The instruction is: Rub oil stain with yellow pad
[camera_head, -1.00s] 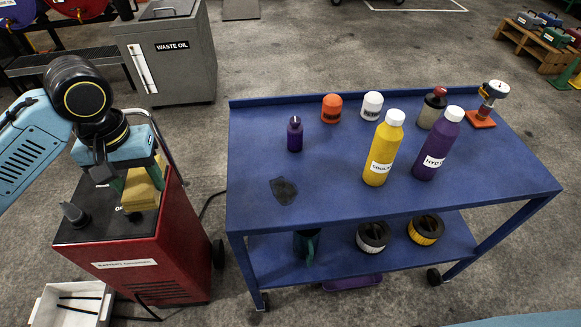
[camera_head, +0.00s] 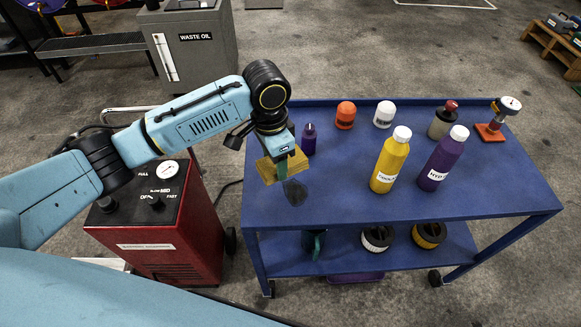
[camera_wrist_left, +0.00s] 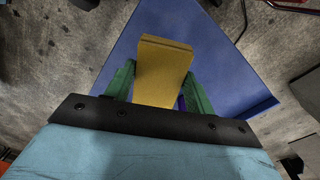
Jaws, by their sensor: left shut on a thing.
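My left gripper (camera_head: 281,172) is shut on the yellow pad (camera_head: 267,170) and holds it above the left part of the blue cart top. In the left wrist view, the pad (camera_wrist_left: 165,65) sits between the green fingers (camera_wrist_left: 158,90) and hides what is under it. The dark oil stain (camera_head: 295,191) lies flat on the cart top (camera_head: 350,195), just below and slightly right of the pad in the head view. The pad appears to be apart from the surface. My right gripper is not in view.
A small purple bottle (camera_head: 309,140) stands close behind my left gripper. A yellow bottle (camera_head: 390,162) and a purple bottle (camera_head: 441,160) stand to the right, with orange (camera_head: 345,115) and white (camera_head: 384,115) containers behind. A red charger (camera_head: 165,235) stands left of the cart.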

